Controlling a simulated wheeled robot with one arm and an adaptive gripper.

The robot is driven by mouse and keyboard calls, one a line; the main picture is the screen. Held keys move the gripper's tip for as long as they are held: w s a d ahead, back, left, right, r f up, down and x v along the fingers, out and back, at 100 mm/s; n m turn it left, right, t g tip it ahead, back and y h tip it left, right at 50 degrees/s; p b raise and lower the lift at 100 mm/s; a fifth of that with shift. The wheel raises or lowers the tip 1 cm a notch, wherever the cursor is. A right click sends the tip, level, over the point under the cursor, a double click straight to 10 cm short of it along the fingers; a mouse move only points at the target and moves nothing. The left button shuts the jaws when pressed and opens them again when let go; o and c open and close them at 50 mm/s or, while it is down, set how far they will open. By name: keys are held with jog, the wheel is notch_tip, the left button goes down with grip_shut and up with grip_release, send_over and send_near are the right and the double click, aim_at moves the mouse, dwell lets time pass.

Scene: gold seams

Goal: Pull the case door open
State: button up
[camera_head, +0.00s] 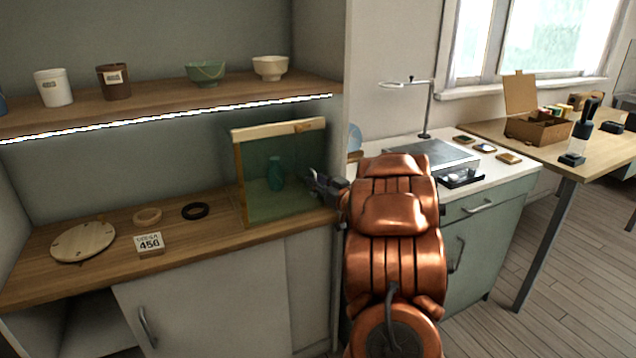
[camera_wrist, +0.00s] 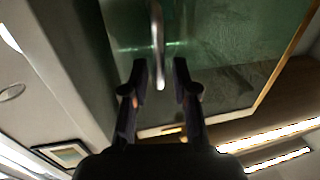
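The case (camera_head: 282,128) is a green-tinted glass box with a pale wooden top rail, standing at the right end of the lower shelf. A teal vase (camera_head: 275,173) shows through its glass. My gripper (camera_head: 316,184) is at the right part of the case's front. In the wrist view, the glass door (camera_wrist: 215,50) fills the upper part, with a light metal bar handle (camera_wrist: 157,42) on it. My gripper (camera_wrist: 160,75) is open there, its fingers on either side of the handle's end with visible gaps. The door looks closed.
The lower shelf (camera_head: 100,262) also holds a round wooden disc (camera_head: 83,241), two rings (camera_head: 195,211) and a number card (camera_head: 149,243). Cups and bowls (camera_head: 206,72) stand on the upper shelf. A wall panel (camera_head: 345,120) is close to the right of the case.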

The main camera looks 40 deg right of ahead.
grip_shut()
jog(key=shift+a+b, duration=0.15)
jog(key=shift+b, duration=0.15)
